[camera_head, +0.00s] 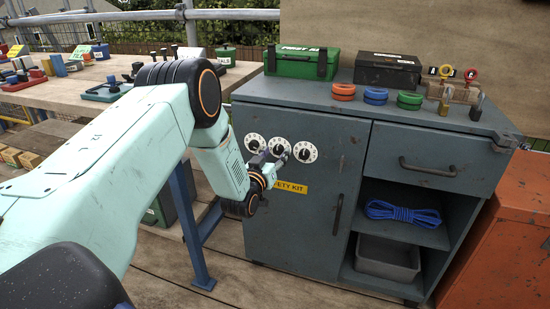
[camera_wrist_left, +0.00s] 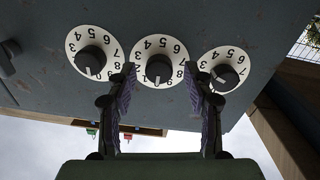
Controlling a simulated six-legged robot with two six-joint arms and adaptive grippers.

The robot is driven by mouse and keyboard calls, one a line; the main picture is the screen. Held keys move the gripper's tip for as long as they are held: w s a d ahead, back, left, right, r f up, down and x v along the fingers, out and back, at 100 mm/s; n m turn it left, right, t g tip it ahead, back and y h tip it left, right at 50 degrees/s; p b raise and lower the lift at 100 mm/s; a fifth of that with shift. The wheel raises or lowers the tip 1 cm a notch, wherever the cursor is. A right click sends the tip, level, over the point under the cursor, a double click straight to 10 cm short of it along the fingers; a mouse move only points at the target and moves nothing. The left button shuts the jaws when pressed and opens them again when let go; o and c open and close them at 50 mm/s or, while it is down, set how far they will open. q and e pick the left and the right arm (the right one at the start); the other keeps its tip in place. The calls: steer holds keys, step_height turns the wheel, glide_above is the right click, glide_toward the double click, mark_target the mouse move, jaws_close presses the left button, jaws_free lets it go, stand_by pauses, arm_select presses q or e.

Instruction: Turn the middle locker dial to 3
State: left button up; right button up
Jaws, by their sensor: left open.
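The grey locker (camera_head: 300,215) has a row of three white numbered dials with dark knobs on its door. The middle dial (camera_head: 279,146) is partly behind my left gripper (camera_head: 275,162). In the left wrist view, which is upside down, the middle dial (camera_wrist_left: 158,56) sits between the two fingers of my left gripper (camera_wrist_left: 160,78). The fingers are apart, one on each side of its knob, with gaps to the knob. The knob's pale mark points toward the bottom of that picture; the number there is hard to read. My right gripper is in neither view.
The outer dials stand close on both sides, one at left (camera_head: 255,142) and one at right (camera_head: 306,152). A yellow safety kit label (camera_head: 291,187) and a door handle (camera_head: 338,213) are below. A green first aid box (camera_head: 300,63) and coloured rings (camera_head: 376,96) lie on top.

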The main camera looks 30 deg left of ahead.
arm_select(q)
jaws_close()
stand_by(0.5)
steer(key=shift+d, duration=0.1)
steer(key=m+p, duration=0.3)
steer(key=shift+r+m, duration=0.1)
steer(key=shift+m, duration=0.2)
steer(key=m+p, duration=0.3)
steer(key=m, duration=0.1)
steer(key=m+p, duration=0.3)
steer(key=m, duration=0.3)
steer(key=shift+m, duration=0.3)
steer(key=m+p, duration=0.1)
steer(key=m, duration=0.2)
steer(key=shift+g, duration=0.3)
steer(key=shift+m+p, duration=0.55)
steer(key=shift+m, duration=1.25)
